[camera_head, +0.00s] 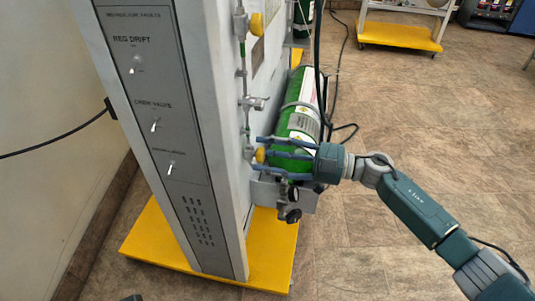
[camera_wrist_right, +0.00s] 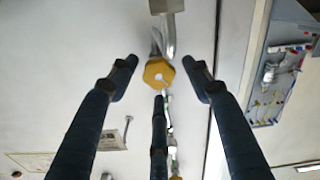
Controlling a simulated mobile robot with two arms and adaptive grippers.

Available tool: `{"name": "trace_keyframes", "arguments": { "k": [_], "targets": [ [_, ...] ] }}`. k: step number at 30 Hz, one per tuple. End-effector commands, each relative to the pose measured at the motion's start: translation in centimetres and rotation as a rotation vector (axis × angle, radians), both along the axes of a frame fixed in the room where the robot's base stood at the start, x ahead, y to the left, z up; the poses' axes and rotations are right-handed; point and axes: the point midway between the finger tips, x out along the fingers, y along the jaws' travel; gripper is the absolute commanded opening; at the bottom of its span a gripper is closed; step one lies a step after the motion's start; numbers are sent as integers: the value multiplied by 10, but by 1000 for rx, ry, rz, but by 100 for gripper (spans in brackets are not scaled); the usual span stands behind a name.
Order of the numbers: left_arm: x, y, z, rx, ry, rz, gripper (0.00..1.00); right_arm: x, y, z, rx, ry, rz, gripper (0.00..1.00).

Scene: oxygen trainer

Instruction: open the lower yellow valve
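The lower yellow valve (camera_head: 260,155) is a small yellow knob on the side of the grey cabinet, low on the pipe. In the wrist view it is a yellow hexagonal knob (camera_wrist_right: 158,73) near the middle. My right gripper (camera_head: 268,154) comes from the right with its dark blue fingers reaching the valve. In the wrist view the right gripper (camera_wrist_right: 162,85) is open, with two fingers spread to either side of the knob and a third below it. Gaps show between the side fingers and the knob.
An upper yellow valve (camera_head: 257,23) sits higher on the same pipe. The cabinet (camera_head: 215,110) stands on a yellow base (camera_head: 268,262). The floor to the right is open.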

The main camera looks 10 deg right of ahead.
Motion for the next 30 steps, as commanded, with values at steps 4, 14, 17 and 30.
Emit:
{"name": "trace_keyframes", "arguments": {
  "k": [4,14,17,30],
  "targets": [
    [0,0,0,-1,0,1,40,-1,-1,-2,-3,2,0,49],
    [0,0,0,0,0,0,40,-15,-48,-4,-6,5,-3,49],
    [0,0,0,0,0,0,40,-22,-69,-3,-5,5,-2,49],
    [0,0,0,0,0,0,40,-37,-114,-1,0,0,1,49]
  ]
}}
